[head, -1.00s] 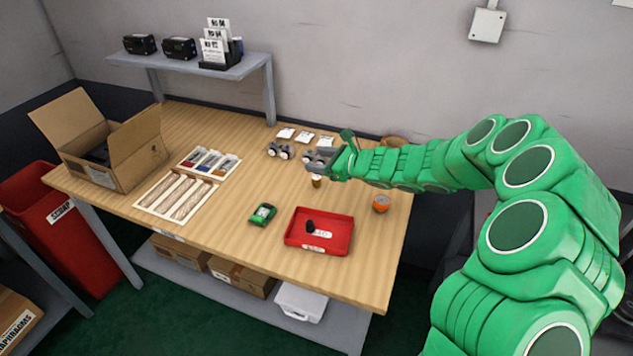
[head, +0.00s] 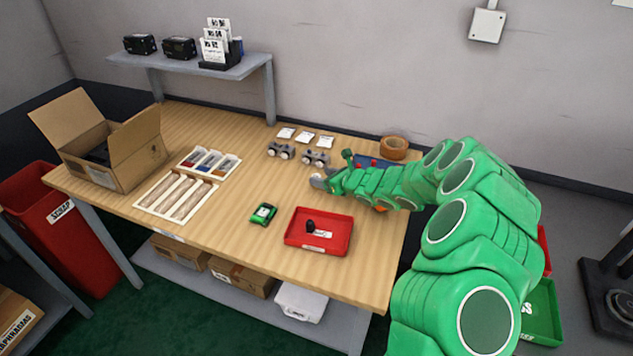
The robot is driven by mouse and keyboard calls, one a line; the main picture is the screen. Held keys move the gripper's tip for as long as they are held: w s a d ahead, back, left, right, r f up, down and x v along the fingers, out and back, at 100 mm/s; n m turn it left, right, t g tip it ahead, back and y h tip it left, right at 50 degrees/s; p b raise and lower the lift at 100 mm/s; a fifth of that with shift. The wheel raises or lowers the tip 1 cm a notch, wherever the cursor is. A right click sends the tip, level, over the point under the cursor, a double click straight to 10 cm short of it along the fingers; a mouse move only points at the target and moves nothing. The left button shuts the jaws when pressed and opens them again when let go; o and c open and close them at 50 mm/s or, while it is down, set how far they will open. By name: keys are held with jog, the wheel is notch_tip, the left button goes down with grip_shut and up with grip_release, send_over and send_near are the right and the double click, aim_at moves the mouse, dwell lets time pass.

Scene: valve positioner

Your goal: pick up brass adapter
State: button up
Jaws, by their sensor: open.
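My gripper (head: 319,182) is low over the bench, behind the red tray and in front of the grey fittings. Its jaws are open; the fingers look small and grey from here. I cannot make out the brass adapter now. A small brass-brown piece showed just below the gripper a second ago, and the gripper now covers that spot. Whether it is between the fingers cannot be told.
A red tray (head: 319,248) with a black knob-like part lies in front of the gripper, with a green device (head: 264,213) left of it. An orange item (head: 380,209) is mostly hidden by my arm.

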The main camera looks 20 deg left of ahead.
aim_at(317, 176)
jog(key=a, duration=0.1)
jog(key=a+f, duration=0.1)
jog(key=shift+w+a+f, duration=0.15)
jog(key=shift+a+f, duration=0.15)
jog(key=shift+x, duration=0.95)
jog(key=shift+r, duration=0.1)
jog(key=shift+c, duration=0.2)
jog(key=c, duration=1)
